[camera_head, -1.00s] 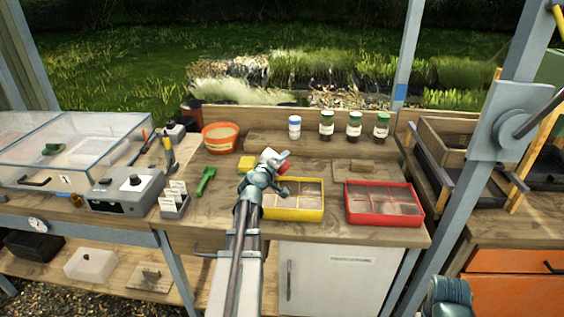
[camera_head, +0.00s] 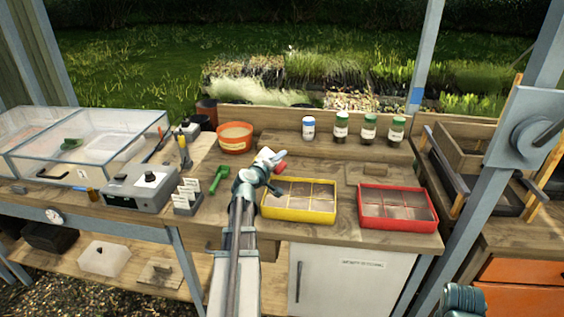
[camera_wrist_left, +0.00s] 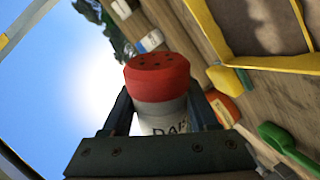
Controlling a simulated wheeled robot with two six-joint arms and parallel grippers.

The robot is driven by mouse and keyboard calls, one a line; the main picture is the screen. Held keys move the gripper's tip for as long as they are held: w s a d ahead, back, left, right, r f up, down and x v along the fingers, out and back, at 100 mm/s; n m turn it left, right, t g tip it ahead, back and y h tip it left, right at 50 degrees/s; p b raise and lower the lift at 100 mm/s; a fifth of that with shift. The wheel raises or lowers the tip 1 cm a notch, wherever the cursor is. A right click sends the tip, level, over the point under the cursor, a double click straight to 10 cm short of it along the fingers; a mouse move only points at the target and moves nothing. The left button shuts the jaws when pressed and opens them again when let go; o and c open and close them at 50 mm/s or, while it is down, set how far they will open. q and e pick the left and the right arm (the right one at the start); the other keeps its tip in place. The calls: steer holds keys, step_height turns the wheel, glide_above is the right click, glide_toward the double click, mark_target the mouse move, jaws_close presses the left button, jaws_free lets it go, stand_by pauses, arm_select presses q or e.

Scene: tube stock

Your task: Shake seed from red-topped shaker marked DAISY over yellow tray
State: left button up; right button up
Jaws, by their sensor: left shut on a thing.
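My left gripper (camera_head: 266,163) is shut on the red-topped shaker (camera_head: 281,155), held above the bench by the back left corner of the yellow tray (camera_head: 298,216). The shaker lies tipped well over, its red cap pointing right in the head view. The tray's yellow rim (camera_wrist_left: 280,63) is at upper right there. The tray has several compartments with brownish contents.
A red tray (camera_head: 398,222) stands right of the yellow one. A green scoop (camera_head: 219,175), an orange bowl (camera_head: 235,148) and a grey box (camera_head: 140,190) are left.

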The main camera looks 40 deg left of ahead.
arm_select(q)
steer(key=shift+s+a, duration=0.1)
steer(key=shift+a, duration=0.1)
step_height(320, 180, down, 3)
steer(key=b, duration=0.3)
steer(key=shift+f, duration=0.15)
steer(key=shift+r, duration=0.2)
step_height(320, 180, up, 3)
steer(key=p, duration=0.3)
steer(key=shift+r, duration=0.1)
